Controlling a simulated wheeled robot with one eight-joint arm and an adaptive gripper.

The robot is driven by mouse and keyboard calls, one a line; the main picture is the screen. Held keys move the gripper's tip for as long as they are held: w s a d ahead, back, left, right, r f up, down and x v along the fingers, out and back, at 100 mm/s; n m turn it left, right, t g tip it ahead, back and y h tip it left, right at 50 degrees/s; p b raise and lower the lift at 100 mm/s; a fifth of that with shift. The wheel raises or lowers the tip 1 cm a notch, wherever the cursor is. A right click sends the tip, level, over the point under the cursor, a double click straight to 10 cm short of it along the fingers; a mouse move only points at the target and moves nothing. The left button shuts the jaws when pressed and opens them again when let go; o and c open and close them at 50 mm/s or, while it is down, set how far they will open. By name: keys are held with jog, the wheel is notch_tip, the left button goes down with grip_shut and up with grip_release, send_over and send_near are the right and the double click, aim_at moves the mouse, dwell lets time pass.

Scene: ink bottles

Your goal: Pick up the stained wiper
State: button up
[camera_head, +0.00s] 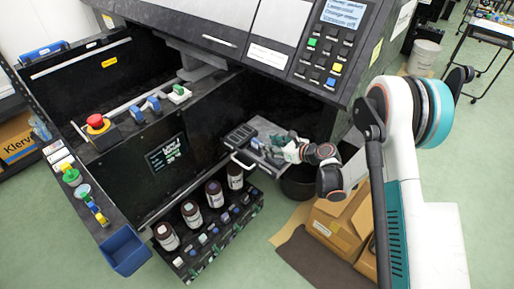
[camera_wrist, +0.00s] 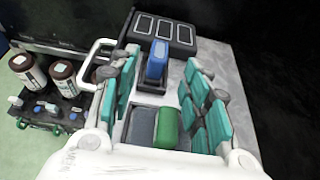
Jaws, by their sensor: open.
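A small grey shelf (camera_head: 262,127) with a white handle sticks out of the black machine. In the wrist view, a blue block (camera_wrist: 157,60) in a dark base stands on the shelf (camera_wrist: 218,70), and a green rounded piece (camera_wrist: 167,127) lies on a grey pad nearer my wrist. I cannot tell from the frames which is the stained wiper, nor see a clear stain. My gripper (camera_wrist: 162,62) is open over the shelf, its teal-padded fingers on either side of both pieces, holding nothing. In the head view my gripper (camera_head: 291,149) hides much of the shelf top.
A black three-slot holder (camera_wrist: 163,31) sits at the shelf's far end. Brown ink bottles (camera_head: 191,214) stand in a rack at lower left. The machine's control panel (camera_head: 330,50) overhangs behind. Cardboard boxes (camera_head: 338,220) stand on the floor below right.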

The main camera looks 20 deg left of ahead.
aim_at(257, 145)
jog(key=b+x, duration=0.2)
jog(key=x, duration=0.3)
jog(key=shift+w+a+b, duration=0.1)
jog(key=shift+a+b, duration=0.2)
jog(key=shift+r, duration=0.1)
grip_shut()
